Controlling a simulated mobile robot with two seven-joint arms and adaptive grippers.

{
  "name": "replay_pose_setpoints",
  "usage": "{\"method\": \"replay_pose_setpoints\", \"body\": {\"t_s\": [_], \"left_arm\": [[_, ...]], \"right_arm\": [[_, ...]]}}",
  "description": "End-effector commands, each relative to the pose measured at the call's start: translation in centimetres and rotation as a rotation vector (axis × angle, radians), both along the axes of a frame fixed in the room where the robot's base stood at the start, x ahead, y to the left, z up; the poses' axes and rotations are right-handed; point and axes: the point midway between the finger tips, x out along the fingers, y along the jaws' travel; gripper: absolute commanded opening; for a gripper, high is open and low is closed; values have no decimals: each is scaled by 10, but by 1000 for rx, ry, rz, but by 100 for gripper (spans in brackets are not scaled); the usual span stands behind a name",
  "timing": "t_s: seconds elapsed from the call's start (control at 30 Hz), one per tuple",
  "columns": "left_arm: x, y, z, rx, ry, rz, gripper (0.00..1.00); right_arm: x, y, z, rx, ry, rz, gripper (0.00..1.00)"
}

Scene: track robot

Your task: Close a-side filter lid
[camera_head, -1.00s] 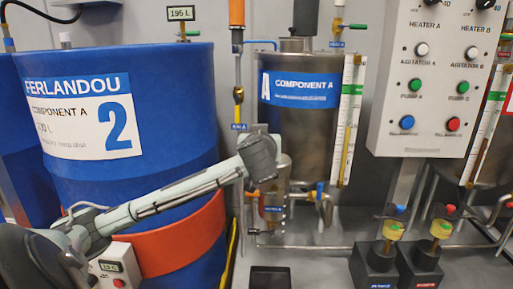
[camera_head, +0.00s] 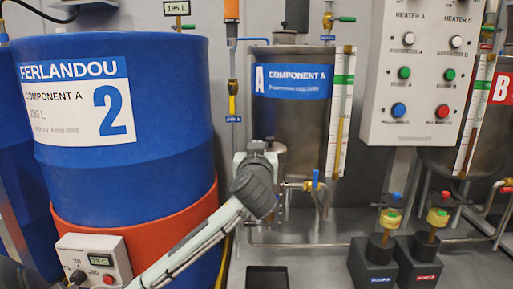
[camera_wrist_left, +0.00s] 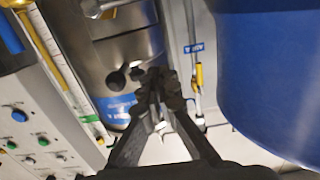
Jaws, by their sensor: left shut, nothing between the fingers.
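The a-side filter (camera_head: 281,160) is a small metal cylinder in front of the component A tank (camera_head: 302,125). My left wrist covers most of it in the head view, and I cannot tell how its lid stands. My left gripper is at the filter, with its fingers hidden behind the wrist there. In the left wrist view my left gripper (camera_wrist_left: 157,80) is shut and empty. Beyond its tips are dark round knobs (camera_wrist_left: 116,80) against a metal cylinder; I cannot tell whether they belong to the lid or whether the fingers touch them. My right gripper is not in view.
A large blue drum (camera_head: 125,165) with an orange band stands left of the filter. A control panel (camera_head: 415,95) hangs at upper right. Pumps (camera_head: 373,265) and pipes stand at lower right. A small black tray (camera_head: 267,279) lies below the filter.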

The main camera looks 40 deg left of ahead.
Motion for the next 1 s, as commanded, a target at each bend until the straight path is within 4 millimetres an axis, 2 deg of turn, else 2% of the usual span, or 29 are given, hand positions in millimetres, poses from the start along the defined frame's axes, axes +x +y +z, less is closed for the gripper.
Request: {"method": "replay_pose_setpoints", "body": {"t_s": [0.3,0.83,1.0], "left_arm": [[-1,-1,-13,-3,2,0,0],[0,-2,-21,-9,17,-2,0],[-8,-11,-20,-9,13,-7,0]], "right_arm": [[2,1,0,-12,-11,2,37],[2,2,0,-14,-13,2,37],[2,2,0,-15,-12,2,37]]}}
